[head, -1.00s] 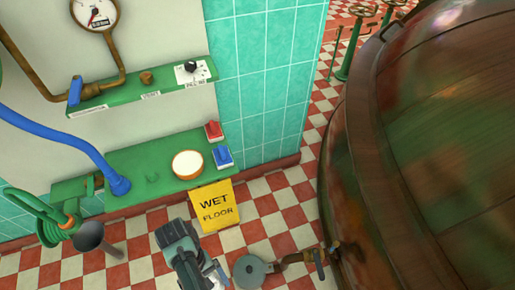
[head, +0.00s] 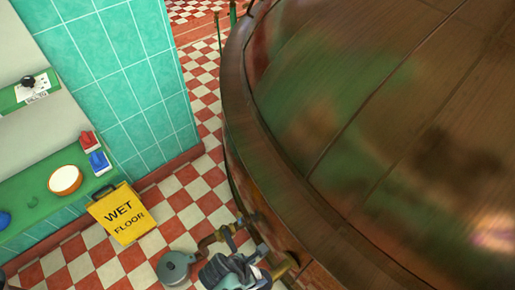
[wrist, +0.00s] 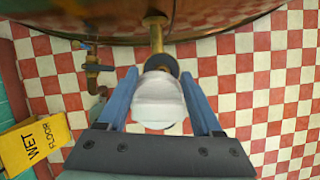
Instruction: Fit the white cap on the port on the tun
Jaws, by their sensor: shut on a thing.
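The copper tun (head: 350,130) fills the right of the head view, and its lower rim (wrist: 80,32) crosses the top of the wrist view. A brass port pipe (wrist: 156,38) sticks out of it toward me, with a dark ring (wrist: 165,64) at its end. My gripper (wrist: 160,88) has its blue fingers shut on the white cap (wrist: 158,103). The cap is in line with the port and overlaps the ring in the wrist view. I cannot tell whether they touch. In the head view my gripper (head: 238,274) is low beside the tun, and the cap is not clear there.
A brass side pipe with a blue-handled valve (wrist: 95,68) is left of the port. A grey round piece (head: 175,267) is below it. A yellow wet-floor sign (head: 122,214) stands by the green shelf (head: 30,195). Checkered floor is open right of my gripper in the wrist view.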

